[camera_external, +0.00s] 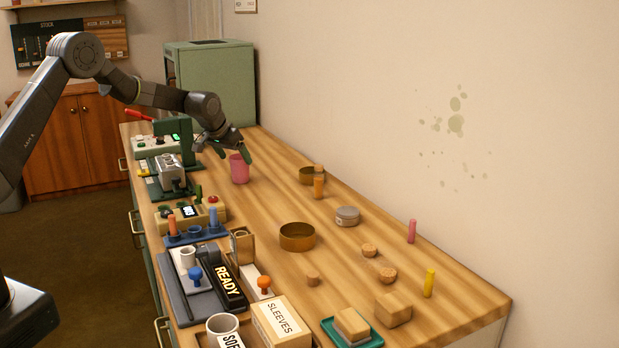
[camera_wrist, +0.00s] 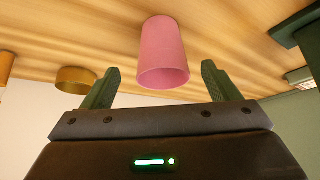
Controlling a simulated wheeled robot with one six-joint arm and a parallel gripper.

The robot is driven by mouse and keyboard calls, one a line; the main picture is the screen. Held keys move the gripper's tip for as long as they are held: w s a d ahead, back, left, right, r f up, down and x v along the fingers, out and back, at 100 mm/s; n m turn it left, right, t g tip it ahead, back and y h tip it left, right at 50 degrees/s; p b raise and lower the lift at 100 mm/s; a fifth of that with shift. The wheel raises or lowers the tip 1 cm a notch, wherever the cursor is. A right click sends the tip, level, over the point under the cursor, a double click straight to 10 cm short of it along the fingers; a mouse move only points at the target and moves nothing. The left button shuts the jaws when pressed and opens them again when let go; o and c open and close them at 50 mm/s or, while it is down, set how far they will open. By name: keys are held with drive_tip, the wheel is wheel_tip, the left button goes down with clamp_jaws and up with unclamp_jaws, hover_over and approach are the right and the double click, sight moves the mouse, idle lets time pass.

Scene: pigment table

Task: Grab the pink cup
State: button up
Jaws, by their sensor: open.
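The pink cup (camera_external: 239,169) stands on the wooden table near its far end in the external view. It also shows in the wrist view (camera_wrist: 164,52), in front of the gripper and roughly between the lines of the two fingers. My gripper (camera_external: 232,150) is at the cup's rim height or a little above, close to it in the external view. In the wrist view its two green fingers (camera_wrist: 156,88) are spread wide with nothing between them. I cannot tell whether a finger touches the cup.
A green cabinet (camera_external: 212,80) stands at the table's far end. Devices, including a green press (camera_external: 172,137), line the left edge. A brass ring (camera_external: 297,237), a grey tin (camera_external: 347,216) and an orange peg (camera_external: 318,188) stand to the right. Bare wood surrounds the cup's right side.

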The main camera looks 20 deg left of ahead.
sight(240, 167)
drive_tip(key=shift+p+x, duration=1.1)
drive_tip(key=shift+x, duration=2)
drive_tip(key=shift+a, duration=0.1)
drive_tip(key=shift+c, duration=0.4)
drive_tip(key=c, duration=1)
